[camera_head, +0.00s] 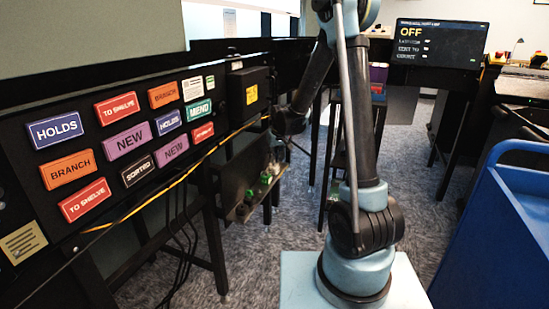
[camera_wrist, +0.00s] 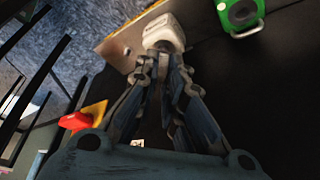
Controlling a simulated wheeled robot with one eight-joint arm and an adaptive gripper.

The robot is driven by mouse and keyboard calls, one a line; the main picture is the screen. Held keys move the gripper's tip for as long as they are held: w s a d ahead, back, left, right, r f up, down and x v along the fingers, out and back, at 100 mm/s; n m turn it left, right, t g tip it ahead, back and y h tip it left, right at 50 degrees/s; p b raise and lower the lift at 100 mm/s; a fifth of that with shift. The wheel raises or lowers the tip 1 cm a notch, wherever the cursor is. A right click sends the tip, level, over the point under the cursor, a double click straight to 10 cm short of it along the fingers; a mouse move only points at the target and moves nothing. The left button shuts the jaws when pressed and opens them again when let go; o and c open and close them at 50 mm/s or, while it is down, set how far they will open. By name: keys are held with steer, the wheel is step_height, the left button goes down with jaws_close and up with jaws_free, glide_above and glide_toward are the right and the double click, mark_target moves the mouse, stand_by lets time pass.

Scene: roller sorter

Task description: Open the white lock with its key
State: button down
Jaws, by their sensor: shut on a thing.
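In the wrist view, the white lock (camera_wrist: 163,32) is a rounded white block near the top middle, at the edge of a tan board. My gripper (camera_wrist: 164,55) is closed in at the near side of this lock, with its fingertips touching it or almost so. The key is hidden between the fingertips, so how deep it sits in the lock cannot be seen. A green lock (camera_wrist: 238,14) with a dark centre is to the right, apart from my gripper. In the head view, the white lock and my fingertips cannot be made out clearly.
A red and yellow object (camera_wrist: 80,120) is at the left in the wrist view. In the head view, a black board with sign plates (camera_head: 126,141) runs along the left, with a yellow cable (camera_head: 150,198) in front. A blue cart (camera_head: 500,235) stands at the right.

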steer(key=n+y, duration=0.1)
steer(key=n, duration=0.3)
steer(key=shift+w+d+g, duration=0.1)
steer(key=shift+g, duration=0.2)
steer(key=n+g+y, duration=0.1)
steer(key=n, duration=0.3)
steer(key=shift+r, duration=0.1)
stand_by(0.6)
steer(key=shift+r, duration=2.4)
